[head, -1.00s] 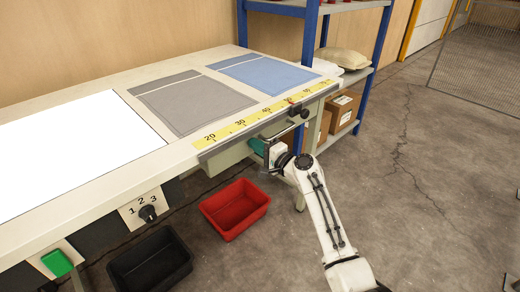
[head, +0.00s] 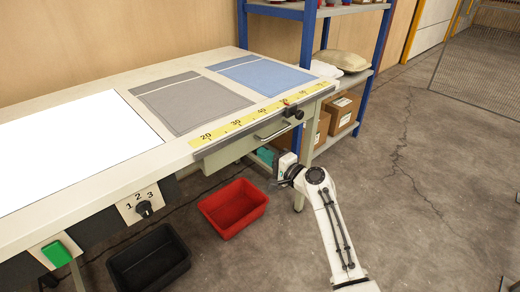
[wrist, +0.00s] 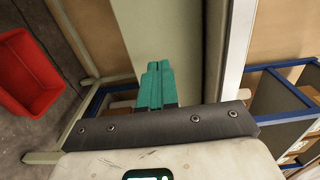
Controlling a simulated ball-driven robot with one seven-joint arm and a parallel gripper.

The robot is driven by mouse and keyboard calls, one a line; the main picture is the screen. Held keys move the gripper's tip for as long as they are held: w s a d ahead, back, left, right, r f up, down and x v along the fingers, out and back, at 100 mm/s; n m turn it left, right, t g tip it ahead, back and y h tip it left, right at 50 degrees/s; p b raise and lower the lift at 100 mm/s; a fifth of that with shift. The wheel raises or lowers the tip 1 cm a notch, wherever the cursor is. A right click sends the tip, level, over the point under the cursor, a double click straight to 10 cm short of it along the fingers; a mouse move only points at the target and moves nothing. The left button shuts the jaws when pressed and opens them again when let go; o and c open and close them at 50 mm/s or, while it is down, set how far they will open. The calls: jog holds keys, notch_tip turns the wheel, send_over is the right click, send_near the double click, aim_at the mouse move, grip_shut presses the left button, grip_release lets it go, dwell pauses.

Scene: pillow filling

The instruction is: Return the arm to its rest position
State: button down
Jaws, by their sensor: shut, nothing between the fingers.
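My gripper (head: 266,155) is at the end of my white arm, below the front edge of the table (head: 105,190) and just under the drawer (head: 235,152) with its bar handle (head: 273,132). In the wrist view the green fingers (wrist: 157,86) are together with nothing between them. The fingers appear apart from the drawer and the handle. My arm reaches up from the lower right of the head view.
A red bin (head: 234,207) and a black bin (head: 149,260) stand on the floor below the table. A blue-framed shelf (head: 306,75) with cartons (head: 342,110) stands behind my gripper. The grey and blue fabric pieces lie on the table.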

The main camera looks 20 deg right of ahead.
jog(key=v, duration=0.8)
jog(key=s+a+f+n+g+h, duration=0.15)
jog(key=s+f+n+g, duration=0.3)
jog(key=s, duration=0.45)
jog(key=s+a+f+n+g, duration=0.3)
jog(key=s+f, duration=0.3)
jog(key=s, duration=0.2)
jog(key=s+a+f+n+g+h, duration=0.1)
jog(key=s+a+f+n+g, duration=0.25)
jog(key=s, duration=0.55)
jog(key=s+d+n+g+h, duration=0.1)
jog(key=s+d+g+h, duration=0.15)
jog(key=s, duration=0.65)
jog(key=s+d+n+g+h, duration=0.2)
jog(key=s+d+g, duration=0.15)
jog(key=s, duration=0.55)
notch_tip(320, 180, up, 16)
jog(key=t+p, duration=0.1)
jog(key=p, duration=1.6)
jog(key=shift+w+y, duration=0.3)
jog(key=shift+w, duration=0.15)
